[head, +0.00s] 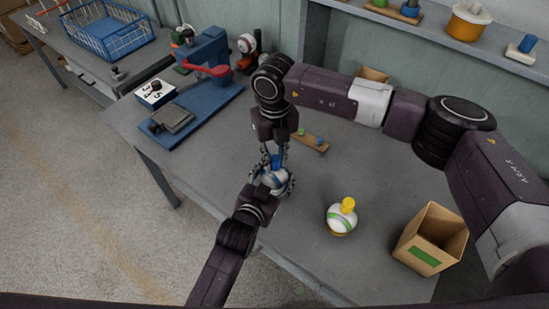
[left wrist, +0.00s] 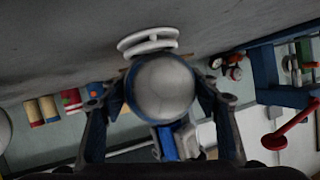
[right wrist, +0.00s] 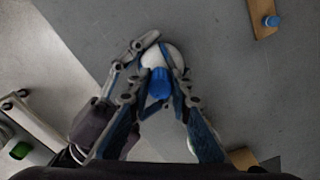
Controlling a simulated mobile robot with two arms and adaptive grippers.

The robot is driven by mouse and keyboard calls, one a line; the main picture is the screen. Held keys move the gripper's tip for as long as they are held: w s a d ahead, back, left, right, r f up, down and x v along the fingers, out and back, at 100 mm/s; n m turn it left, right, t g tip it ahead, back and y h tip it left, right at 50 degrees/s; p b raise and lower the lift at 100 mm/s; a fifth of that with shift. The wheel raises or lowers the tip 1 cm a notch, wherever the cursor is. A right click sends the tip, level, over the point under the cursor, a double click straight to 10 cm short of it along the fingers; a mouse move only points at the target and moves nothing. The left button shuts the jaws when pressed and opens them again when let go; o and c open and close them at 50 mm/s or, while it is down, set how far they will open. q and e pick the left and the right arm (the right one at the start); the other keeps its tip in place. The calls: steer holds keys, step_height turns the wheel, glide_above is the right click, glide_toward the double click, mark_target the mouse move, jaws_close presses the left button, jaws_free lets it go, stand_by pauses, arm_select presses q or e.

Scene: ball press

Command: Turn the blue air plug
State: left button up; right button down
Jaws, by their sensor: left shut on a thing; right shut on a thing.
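A white ball with blue parts (head: 268,180) is held just above the table in the head view. My left gripper (head: 272,182) is shut on it, with a finger on each side. In the left wrist view, the ball (left wrist: 163,88) fills the space between the fingers. The blue air plug (head: 276,160) stands up from the top of the ball. It shows more clearly in the right wrist view (right wrist: 158,84). My right gripper (head: 273,150) points down from above and is shut on the plug. Its fingertips partly cover the ball.
A white and green ball with a yellow plug (head: 341,217) sits to the right. A cardboard box (head: 431,238) stands at the table's right. A wooden strip with small plugs (head: 310,141) lies behind. A blue press (head: 205,85) stands at the back left.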

mark_target(275, 158)
arm_select(q)
steer(key=shift+s+a+f, duration=0.2)
steer(key=shift+s+f, duration=0.05)
steer(key=shift+f, duration=0.35)
arm_select(e)
steer(key=shift+w+r, duration=0.15)
steer(key=shift+r, duration=0.05)
steer(key=c, duration=2)
jaws_free()
arm_select(q)
steer(key=shift+d+r, duration=0.1)
arm_select(e)
steer(key=shift+o, duration=1.3)
steer(key=shift+f, duration=0.1)
arm_select(q)
steer(key=shift+w+r, duration=0.1)
steer(key=shift+r, duration=0.1)
arm_select(e)
step_height(275, 158, up, 12)
arm_select(q)
steer(key=o, duration=1.9)
steer(key=shift+r, duration=0.1)
